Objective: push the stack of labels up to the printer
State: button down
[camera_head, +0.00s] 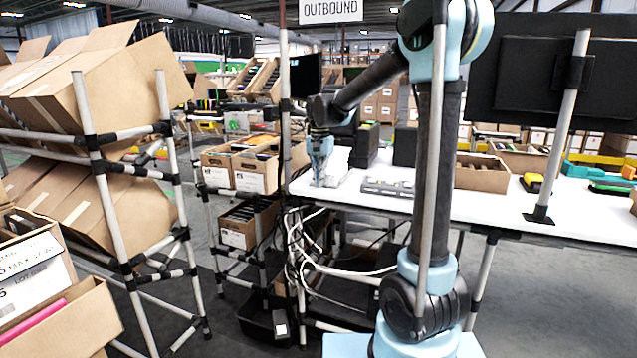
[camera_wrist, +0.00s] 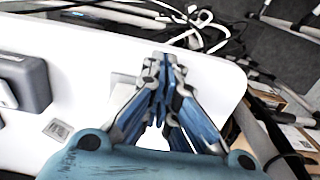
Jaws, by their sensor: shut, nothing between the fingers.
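My gripper (camera_head: 322,180) is low over the left end of the white table. In the wrist view its fingertips (camera_wrist: 165,62) are together with nothing between them. A small pale square with a barcode-like mark (camera_wrist: 57,130), perhaps the labels, lies on the table left of my gripper, apart from it. A pale flat piece (camera_wrist: 122,79) shows beside the fingers, partly hidden; I cannot tell what it is. A dark grey rounded box (camera_wrist: 28,82) stands at the left edge of the wrist view, cut off. A black upright box (camera_head: 363,148), possibly the printer, stands right of my gripper in the head view.
The white table (camera_head: 345,195) has a low grey item (camera_head: 388,187) near its front edge and another black box (camera_head: 405,147) behind. White cables (camera_head: 300,245) hang below the table's left end. Cartons (camera_head: 255,170) stand on a rack to the left. An open carton (camera_head: 482,173) sits farther right.

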aim_at(331, 173)
dwell(0.3)
jog(key=shift+w+d, duration=0.3)
jog(key=shift+w, duration=0.45)
jog(key=shift+w+d, duration=0.25)
jog(key=shift+w, duration=0.5)
jog(key=shift+w+d, duration=0.3)
jog(key=shift+w, duration=0.45)
